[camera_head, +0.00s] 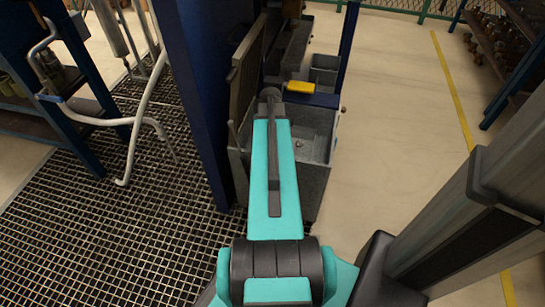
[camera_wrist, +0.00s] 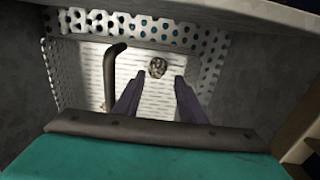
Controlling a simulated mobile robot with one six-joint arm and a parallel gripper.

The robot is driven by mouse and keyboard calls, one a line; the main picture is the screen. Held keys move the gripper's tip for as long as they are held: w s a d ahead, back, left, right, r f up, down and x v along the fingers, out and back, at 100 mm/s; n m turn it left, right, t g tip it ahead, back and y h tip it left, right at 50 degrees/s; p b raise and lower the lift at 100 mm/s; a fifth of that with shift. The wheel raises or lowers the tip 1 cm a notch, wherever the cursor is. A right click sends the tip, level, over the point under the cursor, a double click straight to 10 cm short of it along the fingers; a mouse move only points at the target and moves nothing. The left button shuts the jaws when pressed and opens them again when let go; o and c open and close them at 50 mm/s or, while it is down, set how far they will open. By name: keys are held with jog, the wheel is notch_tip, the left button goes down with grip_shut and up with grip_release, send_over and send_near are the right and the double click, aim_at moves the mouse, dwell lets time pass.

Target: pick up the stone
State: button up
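The stone (camera_wrist: 157,67) is a small, mottled grey-brown lump in the wrist view. It lies on the light perforated floor of a metal basket (camera_wrist: 205,55). My gripper (camera_wrist: 160,78) is open, its two dark purple fingers apart and pointing towards the stone. The stone shows in the gap just beyond the fingertips, with nothing between the fingers. How far the tips are from it is hard to tell. In the head view my teal arm reaches over a grey metal bin (camera_head: 318,160); the stone and my gripper do not show there.
A dark bent rod (camera_wrist: 110,75) stands left of the fingers. Grey walls enclose the basket. A dark blue post (camera_head: 200,90) stands left of the bin, and a yellow piece (camera_head: 301,86) sits at the bin's upper part. Open floor (camera_head: 390,110) lies to the right.

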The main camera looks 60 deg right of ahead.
jog(key=shift+s+f+b, duration=0.1)
jog(key=shift+f+b, duration=0.75)
jog(key=shift+f, duration=1.4)
jog(key=c, duration=0.8)
jog(key=shift+r, duration=0.1)
notch_tip(320, 180, up, 18)
jog(key=p, duration=0.6)
jog(key=s+d+p, duration=0.1)
jog(key=s+d, duration=0.2)
jog(key=d, duration=0.2)
jog(key=s+d, duration=0.3)
jog(key=d, duration=0.2)
jog(key=s+d+p, duration=0.1)
jog(key=s+d, duration=0.3)
jog(key=d, duration=0.1)
jog(key=shift+p, duration=0.3)
